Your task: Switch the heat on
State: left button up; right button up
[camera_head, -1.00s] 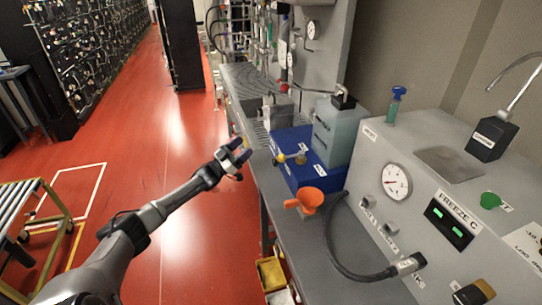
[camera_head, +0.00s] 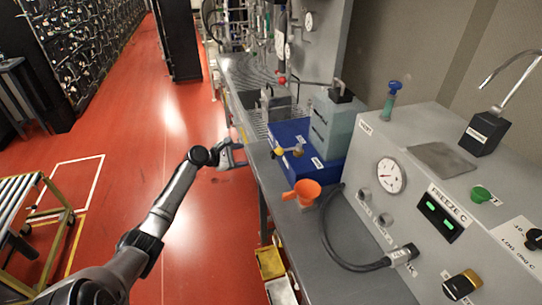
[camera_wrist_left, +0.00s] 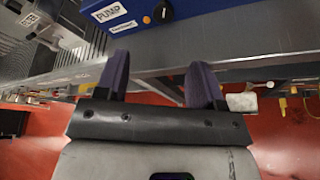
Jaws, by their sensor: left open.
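No control that I can read as a heat switch shows. The grey console (camera_head: 400,145) at the right has a dial gauge (camera_head: 391,175), a display marked FREEZE C (camera_head: 440,217), two small grey knobs (camera_head: 385,220) and a black-and-amber knob (camera_head: 462,284); most labels are too small to read. The blue box (camera_head: 305,165) on the bench has yellow fittings; in the left wrist view it carries a PUMP label and a black knob (camera_wrist_left: 163,12). My left gripper (camera_head: 238,150) is open and empty by the bench's left edge, short of the blue box. My right gripper is out of view.
A black hose (camera_head: 335,250) loops to the console's front. A grey-green container (camera_head: 333,125) stands behind the box. Yellow bins (camera_head: 270,262) sit below the bench; red floor lies open at left.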

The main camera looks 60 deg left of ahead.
aim_at(272, 155)
pick_arm(q)
jog(key=shift+n, duration=0.4)
jog(key=b+x, duration=0.4)
jog(key=x, duration=1)
jog(key=shift+s+d+f, duration=0.1)
jog(key=shift+d+f, duration=0.05)
jog(key=shift+d, duration=0.05)
jog(key=shift+c, duration=0.3)
jog(key=c, duration=0.8)
jog(key=shift+c, duration=0.2)
